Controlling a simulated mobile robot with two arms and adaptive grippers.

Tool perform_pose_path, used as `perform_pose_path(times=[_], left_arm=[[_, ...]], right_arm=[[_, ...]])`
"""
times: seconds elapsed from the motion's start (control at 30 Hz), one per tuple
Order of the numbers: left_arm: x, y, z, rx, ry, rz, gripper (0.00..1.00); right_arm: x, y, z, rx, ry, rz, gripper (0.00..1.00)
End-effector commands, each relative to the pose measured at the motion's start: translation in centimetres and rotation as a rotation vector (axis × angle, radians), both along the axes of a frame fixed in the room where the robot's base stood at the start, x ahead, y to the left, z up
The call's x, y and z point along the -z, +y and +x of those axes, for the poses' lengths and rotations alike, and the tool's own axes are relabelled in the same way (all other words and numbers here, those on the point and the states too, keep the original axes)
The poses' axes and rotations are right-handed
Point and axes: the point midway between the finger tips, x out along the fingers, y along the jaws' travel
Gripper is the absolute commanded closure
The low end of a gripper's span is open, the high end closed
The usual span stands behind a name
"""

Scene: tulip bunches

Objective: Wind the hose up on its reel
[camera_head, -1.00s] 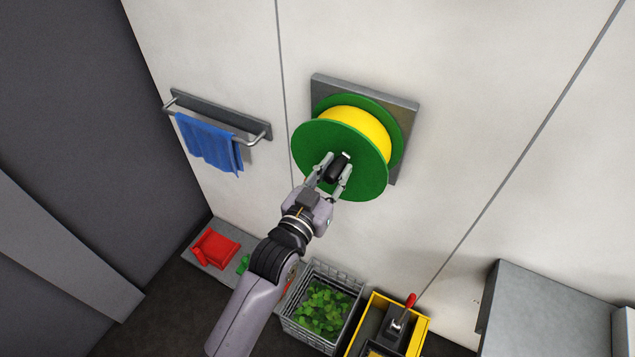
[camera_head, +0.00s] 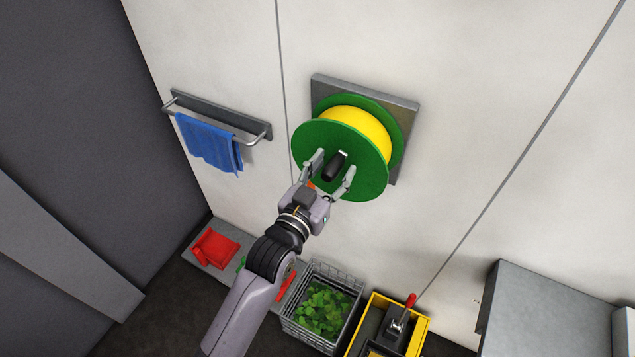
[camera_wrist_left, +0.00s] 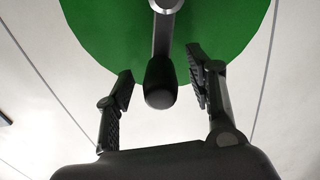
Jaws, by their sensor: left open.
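The hose reel has green side discs (camera_head: 352,184) and is fixed to a grey plate (camera_head: 402,112) on the wall. The yellow hose (camera_head: 358,127) is wound around its drum, between the discs. A black crank handle (camera_head: 334,167) sticks out from the front disc. My left gripper (camera_head: 331,170) is open, with one finger on each side of the handle and gaps showing. In the left wrist view the handle (camera_wrist_left: 160,84) stands between the spread fingertips (camera_wrist_left: 160,76), on its grey crank arm (camera_wrist_left: 166,25). My right gripper is out of view.
A blue towel (camera_head: 209,143) hangs on a rail (camera_head: 258,138) to the left. Below stand a crate of green leaves (camera_head: 322,311), a yellow bin (camera_head: 421,330) and a red item (camera_head: 215,248). A grey cabinet (camera_head: 545,312) is at lower right.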

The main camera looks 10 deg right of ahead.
Motion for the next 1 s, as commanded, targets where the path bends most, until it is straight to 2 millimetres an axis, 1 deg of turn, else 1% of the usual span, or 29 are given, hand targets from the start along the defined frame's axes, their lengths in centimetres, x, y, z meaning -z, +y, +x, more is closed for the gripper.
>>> perform_pose_path(times=[0.7,1.0], left_arm=[[0.1,3.7,-5.5,0.0,0.002,0.001,0.5],[0.0,3.9,-5.8,0.0,0.001,0.001,0.5]], right_arm=[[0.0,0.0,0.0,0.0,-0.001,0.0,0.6],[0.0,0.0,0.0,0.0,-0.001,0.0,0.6]])
